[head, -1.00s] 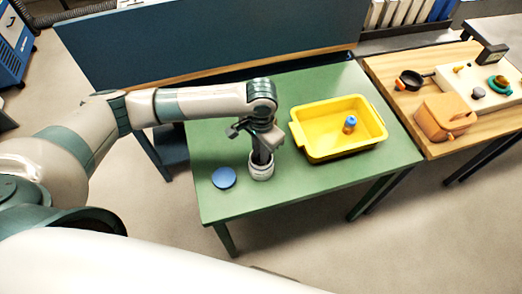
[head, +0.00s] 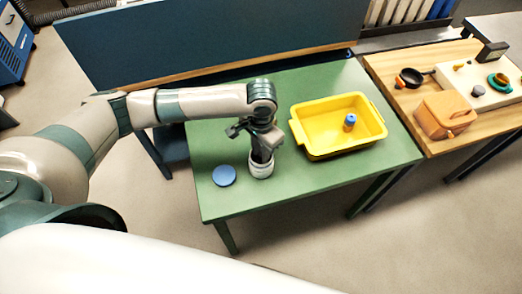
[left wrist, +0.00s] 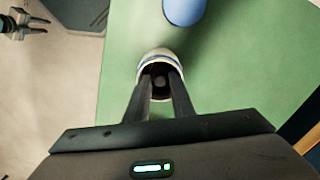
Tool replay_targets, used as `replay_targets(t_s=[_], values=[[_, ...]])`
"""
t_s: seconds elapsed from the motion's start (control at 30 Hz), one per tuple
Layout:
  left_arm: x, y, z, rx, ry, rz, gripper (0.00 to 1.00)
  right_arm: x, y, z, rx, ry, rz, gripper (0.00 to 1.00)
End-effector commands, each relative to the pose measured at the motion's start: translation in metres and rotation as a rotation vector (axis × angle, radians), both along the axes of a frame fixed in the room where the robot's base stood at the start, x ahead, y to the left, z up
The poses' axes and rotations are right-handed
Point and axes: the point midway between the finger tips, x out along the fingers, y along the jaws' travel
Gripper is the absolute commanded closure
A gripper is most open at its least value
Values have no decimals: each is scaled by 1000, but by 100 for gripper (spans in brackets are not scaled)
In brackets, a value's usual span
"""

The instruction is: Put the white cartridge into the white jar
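The white jar (head: 261,168) stands upright on the green table, and its rim shows in the left wrist view (left wrist: 159,55). My left gripper (head: 262,154) points straight down at the jar's mouth. In the left wrist view its two dark fingers (left wrist: 161,82) reach to the jar's opening with a gap between them. A dark round shape shows in that gap; I cannot tell whether it is held. I cannot make out the white cartridge; the fingers and rim hide the jar's inside. A gripper-like part, probably my right gripper (left wrist: 38,24), shows small at the upper left of that view.
A blue disc (head: 224,176) lies left of the jar. A yellow bin (head: 318,150) with a small blue-and-orange object (head: 350,122) stands to the right. A wooden table (head: 400,62) beyond holds a pan and an orange box. The green table's front right is clear.

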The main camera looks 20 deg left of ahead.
Motion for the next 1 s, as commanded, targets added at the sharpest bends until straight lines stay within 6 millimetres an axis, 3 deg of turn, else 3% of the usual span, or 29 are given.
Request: replay_targets(t_s=[0.27,0.8,1.0], values=[[1,0,17,-1,-2,0,78,0,-1,-7,-1,1,0,69],[1,-1,107,-1,-3,-1,78,0,-1,-32,-1,0,0,69],[0,0,123,0,0,-1,78,0,-1,-35,-1,0,0,69]])
